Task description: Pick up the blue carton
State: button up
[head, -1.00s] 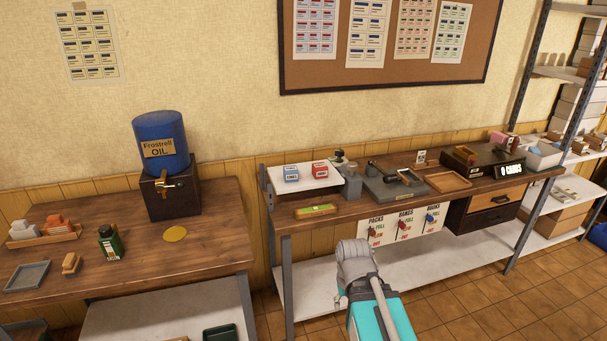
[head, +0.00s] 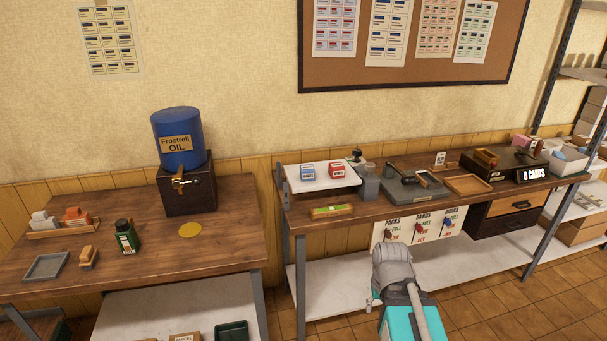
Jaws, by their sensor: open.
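The blue carton (head: 308,172) is a small box with a white label. It stands on a white raised plate (head: 320,184) at the left end of the right-hand bench, to the left of a similar red carton (head: 336,170). Nothing is touching the blue carton from above, and it is in plain view. My arm, grey and teal, shows at the bottom, in front of the bench and below and to the right of the carton. I cannot make out my gripper's fingers in this view.
A grey block (head: 369,184) and a dark grey press (head: 414,187) stand right of the plate. A green-topped wooden piece (head: 332,210) lies in front. A wooden tray (head: 468,184) is farther right. The left table (head: 145,262) holds an oil drum (head: 179,138).

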aim_at(307, 173)
jog(key=z, duration=0.05)
jog(key=i, duration=1)
jog(key=u, duration=0.05)
